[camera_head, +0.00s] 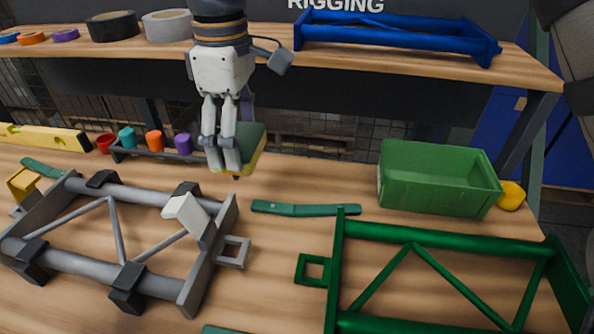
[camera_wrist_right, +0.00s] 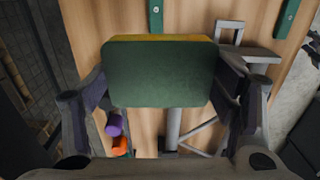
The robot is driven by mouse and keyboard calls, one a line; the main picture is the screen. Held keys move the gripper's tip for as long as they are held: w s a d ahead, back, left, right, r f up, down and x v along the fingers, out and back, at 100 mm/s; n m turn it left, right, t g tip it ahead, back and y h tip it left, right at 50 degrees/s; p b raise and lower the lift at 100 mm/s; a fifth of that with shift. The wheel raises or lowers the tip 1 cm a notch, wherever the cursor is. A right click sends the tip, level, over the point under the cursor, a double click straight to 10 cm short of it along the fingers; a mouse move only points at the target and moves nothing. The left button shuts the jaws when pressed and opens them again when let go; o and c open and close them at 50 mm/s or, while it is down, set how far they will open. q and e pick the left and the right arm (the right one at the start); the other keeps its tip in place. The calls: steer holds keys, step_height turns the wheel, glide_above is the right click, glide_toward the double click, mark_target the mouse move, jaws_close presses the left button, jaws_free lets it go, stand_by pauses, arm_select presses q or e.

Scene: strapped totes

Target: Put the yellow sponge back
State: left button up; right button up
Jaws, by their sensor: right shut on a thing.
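My right gripper (camera_head: 227,150) is shut on the yellow sponge (camera_head: 252,158), which has a dark green side and a yellow edge. The gripper points down and holds the sponge over the far part of the wooden bench, left of the middle. In the right wrist view the green face of the sponge (camera_wrist_right: 160,75) fills the space between the two fingers (camera_wrist_right: 162,95), with a yellow strip along its top edge. Whether the sponge touches the bench is hard to tell. My left gripper is not in view.
A rack (camera_head: 150,154) with several coloured pieces stands left of the gripper. A grey frame (camera_head: 75,262) lies in front, a green frame (camera_head: 440,238) at right. A green bin (camera_head: 430,195) stands at the back right beside a yellow round thing (camera_head: 511,196).

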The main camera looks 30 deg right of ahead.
steer(key=w+d+f, duration=0.2)
steer(key=d+f, duration=0.2)
steer(key=d, duration=0.3)
glide_above(299, 176)
steer(key=f, duration=0.4)
steer(key=shift+s+a+f, duration=0.1)
steer(key=shift+a+f, duration=0.2)
steer(key=shift+a, duration=0.1)
steer(key=shift+d+f, duration=0.25)
steer(key=shift+f, duration=0.05)
steer(key=shift+d+f+b, duration=0.15)
steer(key=shift+f+b, duration=0.15)
steer(key=shift+f, duration=1.35)
steer(key=shift+f, duration=0.1)
steer(key=o, duration=1.1)
steer(key=shift+f, duration=0.1)
step_height(299, 176, up, 12)
steer(key=shift+r, duration=0.2)
